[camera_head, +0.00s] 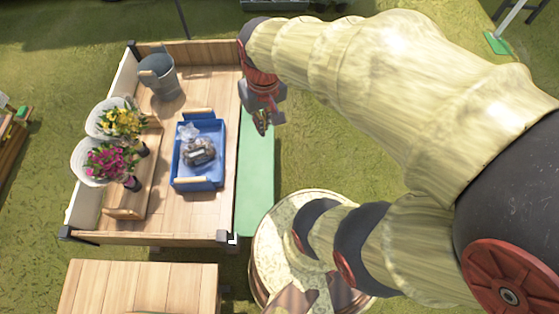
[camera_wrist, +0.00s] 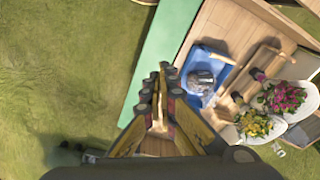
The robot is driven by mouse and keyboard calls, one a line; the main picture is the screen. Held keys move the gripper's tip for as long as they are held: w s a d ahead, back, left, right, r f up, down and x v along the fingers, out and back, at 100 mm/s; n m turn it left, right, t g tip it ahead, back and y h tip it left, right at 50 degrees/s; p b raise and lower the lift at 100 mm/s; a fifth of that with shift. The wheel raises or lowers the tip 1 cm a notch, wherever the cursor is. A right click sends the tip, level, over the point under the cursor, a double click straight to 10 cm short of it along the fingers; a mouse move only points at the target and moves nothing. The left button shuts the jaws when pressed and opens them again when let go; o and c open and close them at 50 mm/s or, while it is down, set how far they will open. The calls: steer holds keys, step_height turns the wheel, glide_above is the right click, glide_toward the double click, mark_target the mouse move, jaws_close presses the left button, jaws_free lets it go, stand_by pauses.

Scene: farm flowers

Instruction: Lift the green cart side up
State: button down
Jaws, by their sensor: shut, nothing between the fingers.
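The green cart side (camera_head: 256,178) hangs folded down along the right edge of the wooden cart (camera_head: 205,215) in the head view. In the wrist view the green side (camera_wrist: 165,48) runs slanting beside the cart bed. My gripper (camera_head: 262,124) is shut and empty near the upper part of the green side, by the cart's right edge. In the wrist view my gripper (camera_wrist: 158,78) points toward the border between the green side and the cart bed. I cannot tell whether the fingers touch the panel.
On the cart are a blue tray (camera_head: 222,150) holding a bagged item, a grey bucket (camera_head: 158,76), and pink (camera_head: 108,162) and yellow (camera_head: 122,122) flower bouquets. A round wooden top (camera_head: 275,225) and a wooden table (camera_head: 140,290) stand at the front. Grass lies right of the cart.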

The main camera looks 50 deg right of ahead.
steer(key=d+f+m+g+y+p, duration=0.1)
steer(key=d+f+m+y, duration=0.2)
steer(key=d+f+m, duration=0.5)
steer(key=d+f+m+g+y+p, duration=0.15)
steer(key=d+f+y, duration=0.25)
steer(key=f, duration=0.9)
step_height(320, 180, down, 27)
steer(key=s+d+m+t+y+p, duration=0.1)
steer(key=s+d+m+t+y, duration=0.15)
steer(key=m+t, duration=0.65)
steer(key=w+d+f+m+h, duration=0.2)
steer(key=w+d+f+m, duration=0.1)
steer(key=w+d+m, duration=0.15)
steer(key=d+f+b+x, duration=0.1)
steer(key=b+x, duration=0.1)
steer(key=x, duration=0.8)
steer(key=shift+g, duration=0.35)
steer(key=shift+s+r+b, duration=0.1)
steer(key=shift+r+b, duration=0.2)
steer(key=shift+r, duration=2)
